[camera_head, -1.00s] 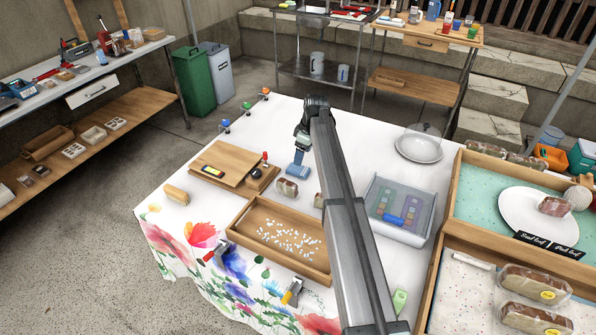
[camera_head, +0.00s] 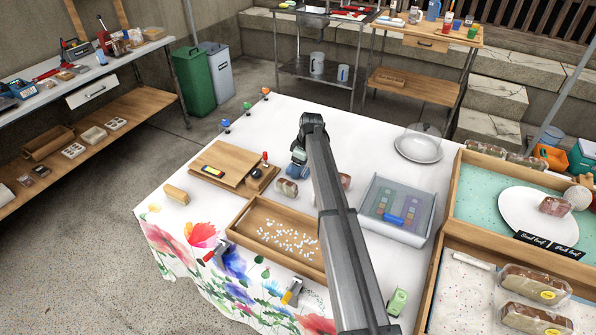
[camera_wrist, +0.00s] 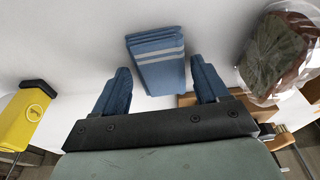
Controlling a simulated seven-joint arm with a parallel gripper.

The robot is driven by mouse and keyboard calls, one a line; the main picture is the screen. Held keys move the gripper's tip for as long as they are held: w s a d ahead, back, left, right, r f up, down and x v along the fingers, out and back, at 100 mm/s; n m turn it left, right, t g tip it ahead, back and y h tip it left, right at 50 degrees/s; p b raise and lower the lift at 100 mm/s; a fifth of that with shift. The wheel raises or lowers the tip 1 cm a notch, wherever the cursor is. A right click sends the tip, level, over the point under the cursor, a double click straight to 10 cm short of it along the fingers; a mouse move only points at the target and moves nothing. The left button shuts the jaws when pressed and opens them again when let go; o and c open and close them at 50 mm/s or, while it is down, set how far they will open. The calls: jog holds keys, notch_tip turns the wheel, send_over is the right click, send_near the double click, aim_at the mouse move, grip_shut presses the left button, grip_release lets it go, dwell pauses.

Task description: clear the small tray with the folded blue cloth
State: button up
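The small wooden tray (camera_head: 268,254) with scattered white bits (camera_head: 290,238) lies near the front of the table in the head view. The folded blue cloth (camera_wrist: 157,58) shows in the wrist view as a stack of layers with pale stripes, lying on the white tablecloth. My gripper (camera_wrist: 161,86) is open, its two blue fingers spread to either side of the cloth's near end. I see no contact between the fingers and the cloth. In the head view my gripper (camera_head: 298,162) is low behind the tray, and it largely hides the cloth.
A wrapped loaf piece (camera_head: 287,187) sits close to my gripper, with another just right of my arm. A wooden board (camera_head: 222,163) is to the left, a clear-lidded box (camera_head: 398,212) to the right. Clamps line the table edges.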

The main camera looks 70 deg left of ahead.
jog(key=c, duration=0.7)
jog(key=shift+s+a+v, duration=0.1)
jog(key=shift+s+v, duration=0.05)
jog(key=shift+v, duration=0.7)
jog(key=shift+s+a+v, duration=0.1)
jog(key=shift+a+v, duration=0.05)
jog(key=shift+v, duration=0.65)
jog(key=shift+s+a+v, duration=0.1)
jog(key=shift+s+v, duration=0.05)
jog(key=shift+v, duration=0.7)
jog(key=shift+r, duration=0.1)
jog(key=shift+s+d, duration=0.1)
jog(key=shift+d, duration=0.05)
jog(key=s+d+r+n+h, duration=0.1)
jog(key=s+d+r+n, duration=0.2)
jog(key=s+d+n, duration=0.55)
jog(key=s+d+r+n+h, duration=0.1)
jog(key=s+d+r+n, duration=0.25)
jog(key=s+d, duration=0.9)
jog(key=shift+n, duration=0.3)
jog(key=shift+w+d+f, duration=0.1)
jog(key=shift+w+f, duration=0.15)
jog(key=shift+f, duration=1.15)
jog(key=shift+w+d+f, duration=0.1)
jog(key=shift+w+f, duration=0.1)
jog(key=shift+f, duration=1.2)
